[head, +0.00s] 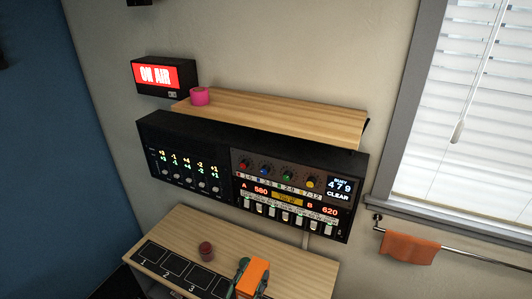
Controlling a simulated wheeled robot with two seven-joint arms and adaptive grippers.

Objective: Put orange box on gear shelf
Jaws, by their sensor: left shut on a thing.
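The orange box (254,274) is at the bottom middle, over the front part of a light wooden top. My left gripper (250,280) is shut on it, with dark fingers at its sides. I cannot tell whether the box touches the wood. The wall-mounted wooden shelf (285,117), which looks like the gear shelf, is higher up, above the black equipment panels. A pink roll (200,96) stands at its left end, and the rest of its top is bare. My right gripper is out of view.
The lower wooden top (225,236) has black numbered squares (173,264) and a small dark red round thing (206,249). A black equipment panel (290,187) fills the wall between both surfaces. A lit ON AIR sign (155,76) hangs left; an orange towel (408,247) hangs on a rail.

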